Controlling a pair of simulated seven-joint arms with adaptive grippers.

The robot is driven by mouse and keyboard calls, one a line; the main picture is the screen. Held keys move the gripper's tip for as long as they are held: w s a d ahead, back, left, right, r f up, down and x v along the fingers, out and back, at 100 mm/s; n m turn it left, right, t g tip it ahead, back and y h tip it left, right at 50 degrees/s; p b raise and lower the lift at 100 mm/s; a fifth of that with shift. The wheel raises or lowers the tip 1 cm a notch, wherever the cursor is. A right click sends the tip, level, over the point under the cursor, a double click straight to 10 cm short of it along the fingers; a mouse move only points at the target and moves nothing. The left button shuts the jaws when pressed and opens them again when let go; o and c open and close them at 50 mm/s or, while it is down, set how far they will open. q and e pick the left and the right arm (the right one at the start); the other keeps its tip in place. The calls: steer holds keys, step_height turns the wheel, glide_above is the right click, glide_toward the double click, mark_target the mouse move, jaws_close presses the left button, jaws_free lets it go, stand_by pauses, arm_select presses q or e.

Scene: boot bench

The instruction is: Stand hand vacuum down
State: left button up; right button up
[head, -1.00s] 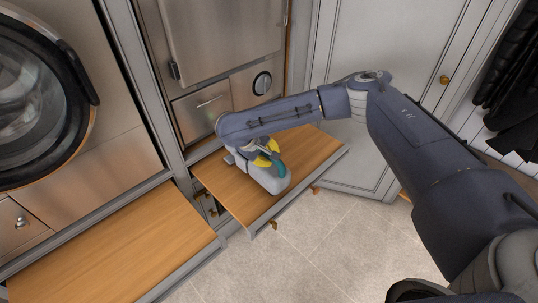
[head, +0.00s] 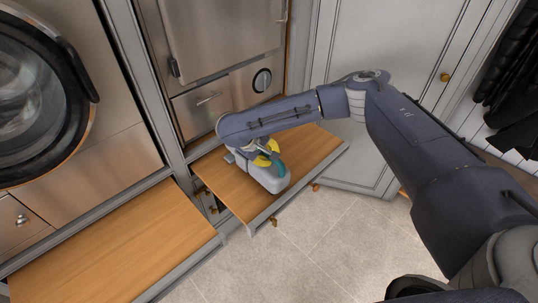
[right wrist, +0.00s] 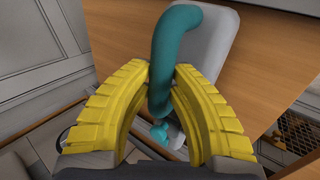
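The hand vacuum (head: 270,182) has a light grey body and a teal handle. In the head view it is low over the pulled-out wooden shelf and appears to rest on it. My right gripper (head: 268,153), with yellow ribbed fingers, is at the handle, under the end of my arm. In the right wrist view the two fingertips (right wrist: 166,75) close on the teal handle (right wrist: 175,40) from both sides. The grey body (right wrist: 212,48) shows behind the right finger. The vacuum's lower part is partly hidden by the fingers. My left gripper is not in view.
The wooden shelf (head: 318,150) has bare room to the right of the vacuum. A second, lower wooden surface (head: 115,250) lies at the left. A round-doored machine (head: 35,105) and steel cabinet fronts (head: 220,40) stand behind. The tiled floor (head: 310,235) is clear.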

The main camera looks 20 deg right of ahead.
steer(key=o, duration=0.5)
steer(key=shift+s, duration=0.1)
steer(key=v, duration=1.2)
